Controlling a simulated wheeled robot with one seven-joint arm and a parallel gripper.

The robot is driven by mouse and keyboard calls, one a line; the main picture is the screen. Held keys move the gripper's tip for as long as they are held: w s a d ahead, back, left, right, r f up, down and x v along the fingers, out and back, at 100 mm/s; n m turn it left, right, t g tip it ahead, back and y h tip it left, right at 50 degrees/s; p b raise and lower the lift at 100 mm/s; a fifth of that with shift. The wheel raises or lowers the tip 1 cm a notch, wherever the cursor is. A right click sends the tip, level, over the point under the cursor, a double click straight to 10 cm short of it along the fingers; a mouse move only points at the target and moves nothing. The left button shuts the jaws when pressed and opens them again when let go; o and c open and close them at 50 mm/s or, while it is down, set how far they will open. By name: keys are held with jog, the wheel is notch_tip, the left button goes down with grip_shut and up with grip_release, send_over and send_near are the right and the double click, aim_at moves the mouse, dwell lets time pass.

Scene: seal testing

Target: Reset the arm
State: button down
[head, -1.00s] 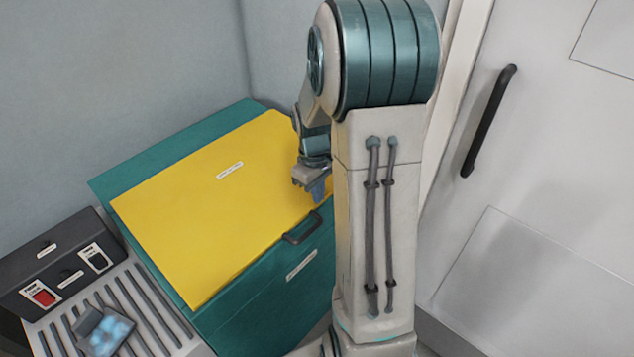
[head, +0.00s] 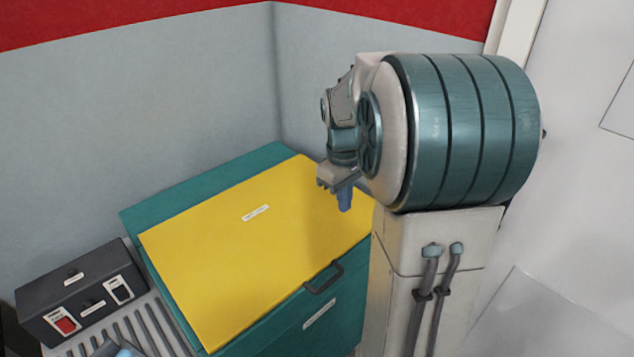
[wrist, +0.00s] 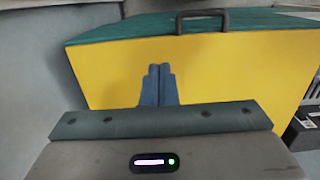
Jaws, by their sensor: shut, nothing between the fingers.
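My gripper (head: 345,205) hangs to the left of my arm's large shoulder joint, in front of the yellow lid in the head view. In the wrist view its two blue fingers (wrist: 159,70) are together with nothing between them. The teal box (head: 335,318) has a yellow lid (head: 250,240), which lies shut. A dark handle (head: 324,279) sits at the box's front edge, and it also shows at the top of the wrist view (wrist: 202,15). The gripper appears apart from the lid.
A dark control box (head: 85,290) with a red switch (head: 65,325) and a black switch (head: 119,291) stands at the left. A ribbed grey surface (head: 150,325) lies before it, with a pale blue item (head: 128,351) partly cut off. Walls close the back; a white door (head: 575,200) is at right.

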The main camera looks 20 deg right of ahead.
jog(key=s+a+r+m+t, duration=0.1)
jog(key=s+a+m+t, duration=0.2)
jog(key=s+a, duration=0.9)
jog(key=shift+s+a+r+m+t, duration=0.35)
jog(key=shift+s+m+t, duration=0.05)
jog(key=shift+s, duration=0.95)
